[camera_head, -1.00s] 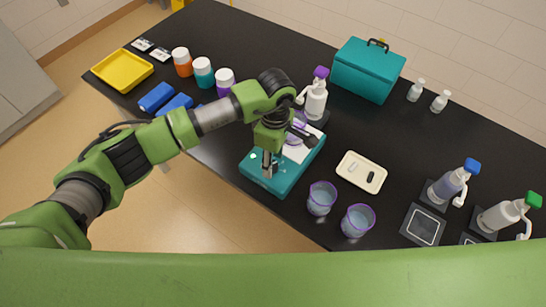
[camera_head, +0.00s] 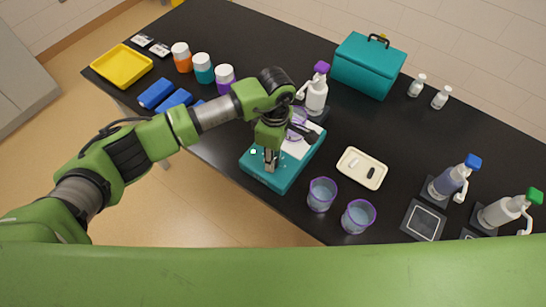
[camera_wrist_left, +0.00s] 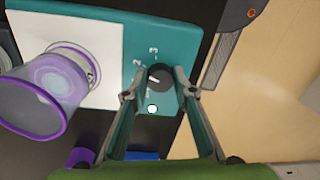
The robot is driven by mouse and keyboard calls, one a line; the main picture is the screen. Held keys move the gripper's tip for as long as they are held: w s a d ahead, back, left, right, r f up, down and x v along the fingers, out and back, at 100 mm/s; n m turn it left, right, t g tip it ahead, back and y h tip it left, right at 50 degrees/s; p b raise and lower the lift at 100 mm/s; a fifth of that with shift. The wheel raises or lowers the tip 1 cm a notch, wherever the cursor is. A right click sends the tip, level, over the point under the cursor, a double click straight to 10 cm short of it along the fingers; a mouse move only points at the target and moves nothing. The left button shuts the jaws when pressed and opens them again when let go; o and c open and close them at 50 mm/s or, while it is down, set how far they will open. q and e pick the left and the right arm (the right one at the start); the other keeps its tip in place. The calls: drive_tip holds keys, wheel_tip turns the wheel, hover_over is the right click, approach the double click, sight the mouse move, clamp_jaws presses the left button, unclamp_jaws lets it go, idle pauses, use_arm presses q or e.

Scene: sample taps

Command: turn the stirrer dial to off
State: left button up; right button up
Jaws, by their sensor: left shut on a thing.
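The teal stirrer (camera_head: 284,178) with a white top plate stands near the front edge of the black bench. Its dark round dial (camera_wrist_left: 159,77) shows in the left wrist view, with a white pointer line and small marks around it. A small pale green light (camera_wrist_left: 152,109) sits below the dial. My left gripper (camera_head: 270,166) points down at the stirrer's front panel; in the left wrist view its two fingers (camera_wrist_left: 160,80) are on either side of the dial, shut on it. A purple-rimmed beaker (camera_wrist_left: 40,95) stands on the white plate. My right gripper is not in view.
Two purple-rimmed beakers (camera_head: 321,194) (camera_head: 358,216) stand right of the stirrer, near a cream tray (camera_head: 350,177). A purple-topped bottle (camera_head: 316,92) stands behind it. A teal box (camera_head: 367,68) is farther back.

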use_arm(q)
drive_tip(key=shift+w+f+n+b, duration=0.1)
drive_tip(key=shift+f+n+b, duration=0.05)
drive_tip(key=shift+n+b, duration=0.5)
drive_tip(key=n+b, duration=0.7)
drive_tip(key=shift+a, duration=0.1)
drive_tip(key=n+b, duration=0.4)
drive_tip(key=n, duration=0.1)
drive_tip(key=shift+n+h+b, duration=0.25)
drive_tip(key=shift+h+b, duration=0.05)
drive_tip(key=shift+b, duration=0.05)
drive_tip(key=shift+a+n+b, duration=0.1)
drive_tip(key=shift+n+b, duration=1.15)
drive_tip(key=shift+n, duration=0.55)
drive_tip(key=shift+r, duration=0.2)
drive_tip(key=o, duration=1.1)
